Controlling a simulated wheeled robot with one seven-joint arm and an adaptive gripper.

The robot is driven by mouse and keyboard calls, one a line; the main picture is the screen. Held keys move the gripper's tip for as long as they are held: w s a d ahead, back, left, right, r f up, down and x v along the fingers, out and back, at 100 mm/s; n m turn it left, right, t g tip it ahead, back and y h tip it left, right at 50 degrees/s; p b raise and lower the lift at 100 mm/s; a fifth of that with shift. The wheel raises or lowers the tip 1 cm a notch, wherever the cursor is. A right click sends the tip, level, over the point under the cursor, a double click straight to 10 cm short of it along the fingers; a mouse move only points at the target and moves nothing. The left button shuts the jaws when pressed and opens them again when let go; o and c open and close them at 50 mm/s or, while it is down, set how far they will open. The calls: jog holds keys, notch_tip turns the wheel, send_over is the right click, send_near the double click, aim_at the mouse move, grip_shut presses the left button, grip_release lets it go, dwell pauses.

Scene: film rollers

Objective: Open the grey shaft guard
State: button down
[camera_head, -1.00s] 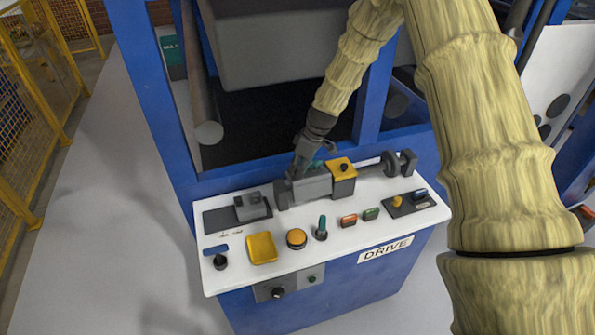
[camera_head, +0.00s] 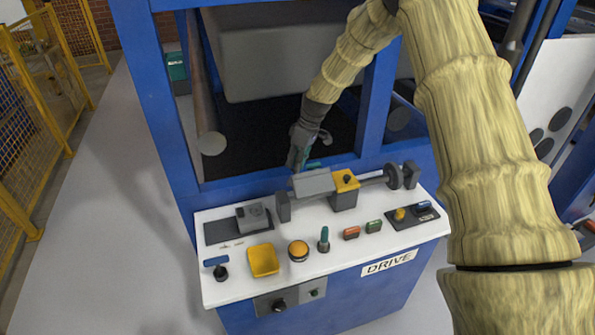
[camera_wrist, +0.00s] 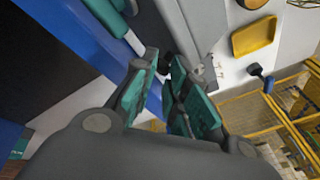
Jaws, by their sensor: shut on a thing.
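The grey shaft guard (camera_head: 314,183) is a flat grey cover beside the yellow block on the white drive panel. It is raised and tilted back, and a stretch of the shaft (camera_head: 311,203) shows below it. My gripper (camera_head: 295,166) is at the guard's far left edge, shut on it. In the wrist view, my gripper (camera_wrist: 164,62) has its teal-padded fingers close together near the grey guard (camera_wrist: 187,28). The exact grip between the fingertips is hidden.
The yellow block (camera_head: 344,190) stands right of the guard. The panel (camera_head: 340,262) carries a yellow tray (camera_head: 263,261), an orange button (camera_head: 298,250), a teal-topped lever (camera_head: 324,240) and coloured switches. Blue posts (camera_head: 163,110) frame the opening behind. Yellow fencing (camera_head: 35,130) stands at left.

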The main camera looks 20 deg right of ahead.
jog(key=shift+w+f+b, duration=0.25)
jog(key=shift+f, duration=0.2)
jog(key=shift+w+f+b, duration=0.2)
jog(key=shift+f, duration=0.25)
jog(key=c, duration=1.5)
grip_release()
jog(key=shift+f, duration=0.1)
jog(key=shift+w+f, duration=0.25)
jog(key=shift+w, duration=0.35)
jog(key=shift+d+r, duration=0.2)
jog(key=shift+d, duration=0.1)
jog(key=shift+a+r, duration=0.15)
jog(key=shift+r, duration=0.15)
jog(key=shift+r, duration=0.25)
jog(key=v, duration=1.1)
jog(key=shift+w+r, duration=0.1)
